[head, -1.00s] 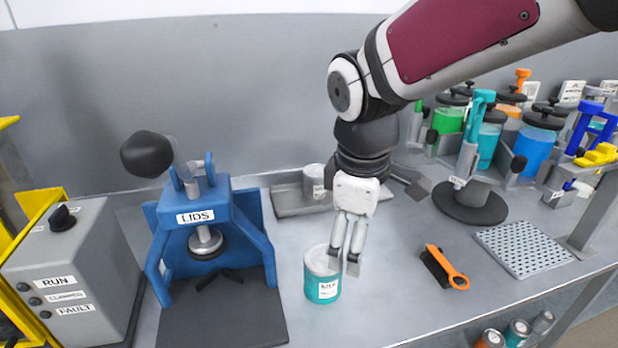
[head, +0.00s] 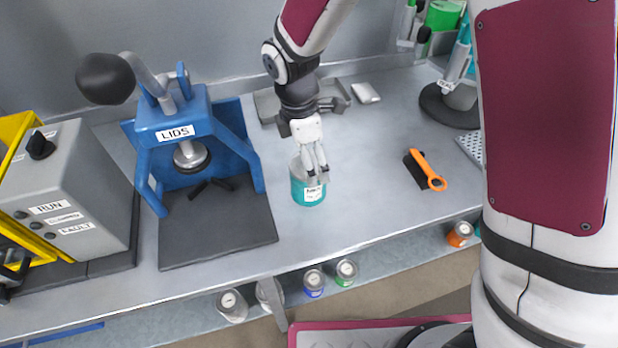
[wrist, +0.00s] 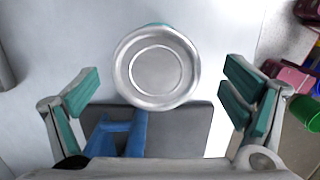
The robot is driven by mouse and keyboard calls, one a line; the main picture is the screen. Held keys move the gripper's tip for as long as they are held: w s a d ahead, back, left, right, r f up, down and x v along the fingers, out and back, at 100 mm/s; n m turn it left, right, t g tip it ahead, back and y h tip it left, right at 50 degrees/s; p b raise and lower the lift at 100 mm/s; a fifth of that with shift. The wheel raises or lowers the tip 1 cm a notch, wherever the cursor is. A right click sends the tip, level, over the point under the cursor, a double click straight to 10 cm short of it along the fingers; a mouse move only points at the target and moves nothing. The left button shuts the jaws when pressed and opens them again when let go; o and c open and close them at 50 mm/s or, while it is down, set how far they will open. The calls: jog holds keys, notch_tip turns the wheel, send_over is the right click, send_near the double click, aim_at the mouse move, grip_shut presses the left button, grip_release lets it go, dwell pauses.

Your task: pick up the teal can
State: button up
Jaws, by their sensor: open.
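The teal can (head: 307,192) stands upright on the grey bench, right of the blue lid press. It has a silver lid and a white label. My gripper (head: 318,178) is above and beside the can in the head view, its fingers overlapping the can's right top edge. In the wrist view the can's round lid (wrist: 158,66) lies ahead of and between the two spread fingers of my gripper (wrist: 158,100). The fingers are apart with nothing held. Whether a finger touches the can is not clear.
The blue lid press (head: 180,125) with a dark base plate stands left of the can. An orange-handled brush (head: 427,170) lies to the right. A grey tray (head: 268,106) is behind. Several small cans sit on a lower shelf (head: 375,262). Bench between can and brush is clear.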

jog(key=shift+w+d+f+p, duration=0.15)
jog(key=shift+f+p, duration=0.2)
jog(key=shift+f, duration=1.45)
jog(key=shift+w+f+p, duration=0.15)
jog(key=shift+f+p, duration=0.15)
jog(key=shift+f, duration=1.45)
jog(key=c, duration=1.5)
